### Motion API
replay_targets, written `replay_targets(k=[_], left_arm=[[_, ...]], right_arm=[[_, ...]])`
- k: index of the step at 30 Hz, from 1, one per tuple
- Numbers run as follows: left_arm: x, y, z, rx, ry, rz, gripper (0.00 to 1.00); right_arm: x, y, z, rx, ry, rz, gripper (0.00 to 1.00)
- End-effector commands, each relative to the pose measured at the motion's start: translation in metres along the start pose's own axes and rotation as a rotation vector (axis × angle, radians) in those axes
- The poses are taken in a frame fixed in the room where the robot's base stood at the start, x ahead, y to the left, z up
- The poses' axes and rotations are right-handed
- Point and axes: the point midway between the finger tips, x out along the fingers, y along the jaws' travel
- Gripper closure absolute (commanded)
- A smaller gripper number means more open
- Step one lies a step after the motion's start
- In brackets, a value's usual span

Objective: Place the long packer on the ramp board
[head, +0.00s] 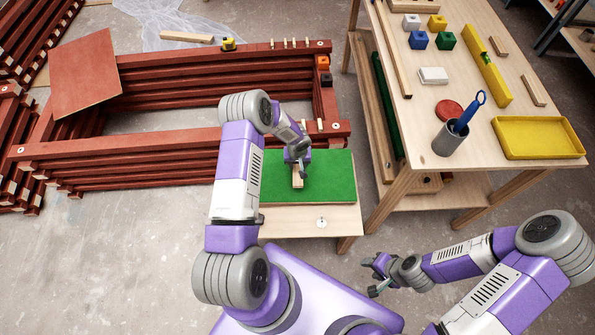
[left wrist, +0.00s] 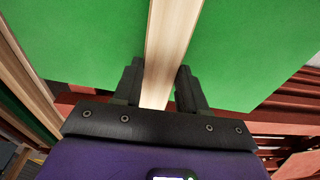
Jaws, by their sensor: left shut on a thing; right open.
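My left gripper (head: 297,162) is shut on a pale wooden strip, the long packer (head: 298,179), over the green mat on the small table. In the left wrist view the packer (left wrist: 172,40) runs between the two black fingers (left wrist: 160,88), with green behind it. I cannot tell whether it touches the mat. The ramp board (head: 84,76) seems to be the flat red-brown panel lying tilted across the left corner of the stacked battens, apart from the gripper; its top is bare. My right gripper (head: 372,276) is open and empty, low in front of the workbench.
Stacked red battens (head: 170,142) form an open frame at left. A yellow tape measure (head: 228,44) and small blocks sit on its top rails. The workbench (head: 425,115) at right carries cubes, a grey cup and a yellow tray (head: 540,138).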

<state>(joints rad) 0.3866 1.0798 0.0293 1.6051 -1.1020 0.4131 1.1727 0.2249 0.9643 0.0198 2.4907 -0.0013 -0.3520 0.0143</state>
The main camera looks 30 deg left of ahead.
Motion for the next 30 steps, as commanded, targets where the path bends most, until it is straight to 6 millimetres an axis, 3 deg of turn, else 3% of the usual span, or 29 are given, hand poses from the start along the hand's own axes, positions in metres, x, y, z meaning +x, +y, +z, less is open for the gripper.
replay_targets(k=[11,22,23,27,30], left_arm=[[0.042,0.0,0.005,0.0,0.0,0.0,0.88],[0.045,0.0,0.005,0.001,0.001,0.0,0.88],[0.045,0.0,0.005,0.001,0.001,0.0,0.57],[0.044,0.0,0.005,0.001,0.001,0.0,0.35],[0.044,0.0,0.005,0.001,0.001,0.0,0.33]], right_arm=[[0.014,0.005,-0.001,0.0,0.0,0.0,0.54],[0.017,0.006,-0.001,0.0,0.0,0.0,0.54],[0.017,0.006,-0.001,0.0,0.0,0.0,0.54],[0.016,0.006,-0.001,0.0,0.0,0.0,0.54],[0.016,0.006,-0.001,0.0,0.0,0.0,0.54]])
